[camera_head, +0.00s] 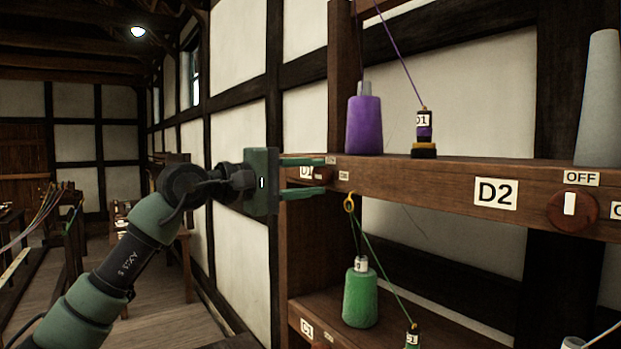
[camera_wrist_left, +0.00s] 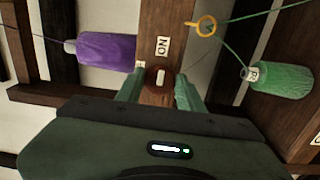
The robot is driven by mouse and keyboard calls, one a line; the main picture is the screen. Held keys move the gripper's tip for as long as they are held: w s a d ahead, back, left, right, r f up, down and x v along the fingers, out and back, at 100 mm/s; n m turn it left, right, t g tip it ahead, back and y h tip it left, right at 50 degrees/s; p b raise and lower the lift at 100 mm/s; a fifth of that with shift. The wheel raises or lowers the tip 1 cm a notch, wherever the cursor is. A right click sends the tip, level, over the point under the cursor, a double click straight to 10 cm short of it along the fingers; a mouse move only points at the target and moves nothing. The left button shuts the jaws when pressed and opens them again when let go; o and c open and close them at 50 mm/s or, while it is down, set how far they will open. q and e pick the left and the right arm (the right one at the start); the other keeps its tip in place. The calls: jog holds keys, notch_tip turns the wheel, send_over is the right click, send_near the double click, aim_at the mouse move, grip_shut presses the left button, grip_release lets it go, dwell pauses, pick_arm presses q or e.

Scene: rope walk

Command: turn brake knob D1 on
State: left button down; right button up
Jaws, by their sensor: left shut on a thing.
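Brake knob D1 (camera_head: 322,174) is a round red-brown knob on the front of the wooden shelf beam, right of its partly hidden D1 label (camera_head: 306,172). In the left wrist view the knob (camera_wrist_left: 152,83) sits between my green fingers, its white mark pointing along the beam toward the ON label (camera_wrist_left: 162,46). A small label, too small to read, is by one fingertip. My left gripper (camera_head: 323,175) is shut on the knob, one finger above and one below. My right gripper is not in view.
A purple spool (camera_head: 363,125) stands on the beam above the gripper. A yellow ring (camera_head: 349,202) with green thread hangs just below right, over a green spool (camera_head: 360,298). Knob D2 (camera_head: 556,211) is farther right, its mark toward OFF.

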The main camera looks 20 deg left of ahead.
pick_arm(q)
jog(key=c, duration=0.9)
grip_release()
jog(key=shift+s+a+f+b, duration=0.15)
jog(key=shift+s+a+b, duration=0.2)
jog(key=shift+s+b, duration=0.1)
jog(key=b+v, duration=0.2)
jog(key=v, duration=0.4)
jog(key=shift+s+a, duration=0.15)
jog(key=shift+s, duration=0.2)
